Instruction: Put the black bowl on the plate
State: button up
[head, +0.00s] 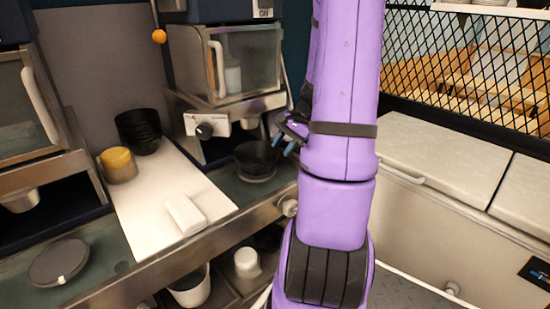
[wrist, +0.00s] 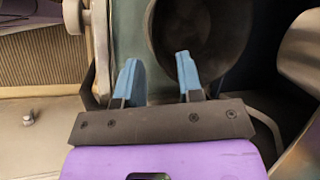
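The black bowl (head: 256,153) is under the right-hand dispenser, upright, at or just above a round pale-edged plate (head: 258,179). I cannot tell for sure that they touch. In the wrist view the bowl (wrist: 205,35) fills the upper middle, and the plate is hidden there. My gripper (head: 285,137) is at the bowl's right side in the head view, partly hidden by my arm. In the wrist view my gripper (wrist: 159,78) has its blue fingers well apart, one over the bowl's inside and one outside its rim. Neither finger visibly pinches the rim.
Stacked black bowls (head: 139,131) stand beside a yellow-topped container (head: 118,165) on the white board (head: 155,205), with a white block (head: 185,214) in front. A dark disc (head: 59,261) lies under the left dispenser. The right dispenser (head: 230,65) overhangs the bowl. A white chest (head: 440,170) stands right.

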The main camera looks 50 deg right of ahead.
jog(key=v, duration=0.6)
jog(key=w+a+r+n+g+h, duration=0.15)
jog(key=a+r+n, duration=0.3)
jog(key=a, duration=0.45)
jog(key=w+a+r+n+h, duration=0.1)
jog(key=w+a+r+n, duration=0.3)
jog(key=a, duration=0.6)
jog(key=s+a+r+n+t+h, duration=0.1)
jog(key=s+a+r+n, duration=0.2)
jog(key=s+a, duration=0.3)
jog(key=s+a+r+n+t+h, duration=0.1)
jog(key=s+a+r+n, duration=0.3)
jog(key=a, duration=0.4)
jog(key=shift+s+a+n+t, duration=0.35)
jog(key=shift+s+n, duration=0.1)
jog(key=shift+s, duration=0.7)
